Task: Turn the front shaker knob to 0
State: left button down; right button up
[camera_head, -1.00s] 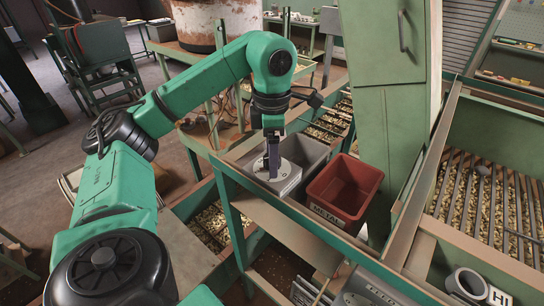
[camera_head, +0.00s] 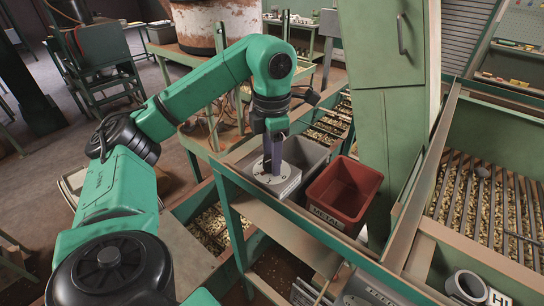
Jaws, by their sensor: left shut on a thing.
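A round pale grey dial (camera_head: 284,171) with a dark "0" mark on its right part sits on a light grey box at the front of a green frame. My left gripper (camera_head: 272,170) points straight down over the middle of this dial. Its dark fingers are shut on the knob (camera_head: 271,173), which they mostly hide, so I cannot read where the knob's pointer stands. My right gripper is not in view.
A red bin (camera_head: 342,190) labelled METAL stands right of the dial. A grey bin (camera_head: 304,155) lies behind it. A green cabinet post (camera_head: 390,150) rises at the right. Nut hoppers with bars (camera_head: 490,200) fill the right side.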

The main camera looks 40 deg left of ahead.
pick_arm(q)
jog(key=n, duration=0.5)
jog(key=shift+r+n+p, duration=0.1)
jog(key=shift+n+p, duration=0.2)
jog(key=shift+p, duration=0.05)
jog(key=n, duration=0.4)
jog(key=shift+p, duration=0.35)
jog(key=n, duration=0.5)
jog(key=shift+n+p, duration=0.4)
jog(key=n, duration=0.5)
jog(key=shift+p, duration=0.35)
jog(key=shift+c, duration=1.8)
grip_release()
